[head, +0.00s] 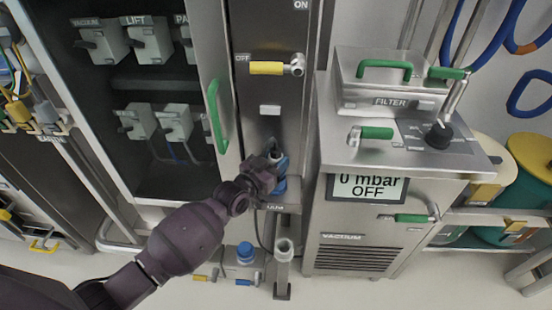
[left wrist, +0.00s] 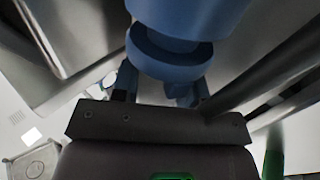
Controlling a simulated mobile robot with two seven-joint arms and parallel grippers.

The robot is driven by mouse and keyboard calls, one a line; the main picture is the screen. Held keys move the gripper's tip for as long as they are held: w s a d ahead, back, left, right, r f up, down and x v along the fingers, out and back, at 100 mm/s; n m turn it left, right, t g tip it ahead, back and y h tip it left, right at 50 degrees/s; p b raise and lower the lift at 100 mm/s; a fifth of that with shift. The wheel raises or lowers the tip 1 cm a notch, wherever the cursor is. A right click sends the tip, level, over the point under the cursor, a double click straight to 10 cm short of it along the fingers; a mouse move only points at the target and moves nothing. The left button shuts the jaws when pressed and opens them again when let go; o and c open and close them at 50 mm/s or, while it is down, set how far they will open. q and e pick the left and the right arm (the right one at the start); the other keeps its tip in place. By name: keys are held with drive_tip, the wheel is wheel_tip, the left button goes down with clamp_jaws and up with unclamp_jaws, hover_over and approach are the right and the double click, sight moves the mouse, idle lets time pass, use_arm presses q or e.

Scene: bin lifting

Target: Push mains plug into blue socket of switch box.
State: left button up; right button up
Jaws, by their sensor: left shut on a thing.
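The switch box (head: 285,100) is a tall grey steel panel in the middle of the head view, with ON and OFF marks and a yellow lever handle (head: 266,68). My left gripper (head: 276,160) is at its lower front, shut on the mains plug, which is mostly hidden by the fingers. A blue part (head: 281,186), seemingly the blue socket, shows just below the gripper. In the left wrist view a large round blue body (left wrist: 175,45) fills the top, close to the fingers of my gripper (left wrist: 165,85). I cannot tell whether plug and socket are joined. My right gripper is not in view.
A steel vacuum unit (head: 355,235) reading 0 mbar OFF stands close on the right. A cabinet door with a green handle (head: 216,116) stands left of the switch box. A dark cable (head: 260,230) hangs below the gripper. Open floor lies in front.

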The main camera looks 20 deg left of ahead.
use_arm(q)
drive_tip(key=shift+s+f, duration=0.2)
drive_tip(key=shift+f, duration=0.7)
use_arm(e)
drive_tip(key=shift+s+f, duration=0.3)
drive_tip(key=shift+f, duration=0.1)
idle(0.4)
use_arm(q)
drive_tip(key=o, duration=1.2)
drive_tip(key=shift+f+b, duration=0.1)
drive_tip(key=shift+b, duration=0.2)
drive_tip(key=shift+c, duration=0.2)
drive_tip(key=shift+p+v, duration=0.35)
drive_tip(key=shift+v, duration=0.9)
drive_tip(key=p+v, duration=0.1)
drive_tip(key=v, duration=0.7)
drive_tip(key=shift+r, duration=0.5)
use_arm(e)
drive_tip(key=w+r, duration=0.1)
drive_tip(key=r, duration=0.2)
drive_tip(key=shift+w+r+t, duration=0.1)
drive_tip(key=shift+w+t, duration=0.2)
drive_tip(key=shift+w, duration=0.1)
